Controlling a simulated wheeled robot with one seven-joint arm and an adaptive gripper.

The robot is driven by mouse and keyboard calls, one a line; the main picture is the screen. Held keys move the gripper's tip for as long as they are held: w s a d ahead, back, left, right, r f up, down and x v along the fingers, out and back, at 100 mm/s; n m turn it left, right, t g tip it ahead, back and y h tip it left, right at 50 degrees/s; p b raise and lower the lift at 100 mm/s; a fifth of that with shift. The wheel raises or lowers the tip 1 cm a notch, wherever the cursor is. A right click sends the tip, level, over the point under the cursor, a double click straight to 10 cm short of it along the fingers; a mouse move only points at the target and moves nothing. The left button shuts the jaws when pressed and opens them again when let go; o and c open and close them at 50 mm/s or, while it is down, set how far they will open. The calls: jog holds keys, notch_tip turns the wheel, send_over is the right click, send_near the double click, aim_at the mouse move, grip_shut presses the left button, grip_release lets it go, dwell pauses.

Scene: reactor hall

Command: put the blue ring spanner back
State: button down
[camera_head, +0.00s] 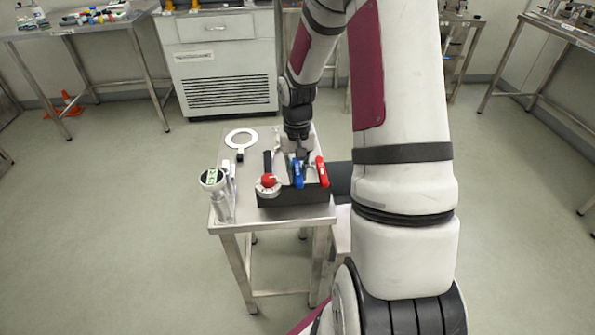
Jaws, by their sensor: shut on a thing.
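The blue ring spanner (297,174) is upright or nearly so at the dark holder (293,198) on the small steel table. Only its blue handle shows clearly; its metal end is hidden. My gripper (299,155) points down at the top of the blue handle and is shut on the spanner. The fingers are small and partly hidden here. I cannot tell whether the spanner is seated in the holder or held just over it.
A red-handled tool (321,171) stands close at the right. A red-topped round part (268,184) is at the left of the holder. A white ring with a dark handle (241,140) lies behind, and a gauge-like device (213,182) stands at the left edge.

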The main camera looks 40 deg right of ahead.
jog(key=shift+f, duration=0.1)
dwell(0.3)
jog(key=c, duration=1.4)
grip_release()
jog(key=shift+c, duration=0.2)
notch_tip(320, 180, up, 6)
jog(key=p, duration=0.3)
jog(key=shift+f+p, duration=0.15)
jog(key=shift+p, duration=0.2)
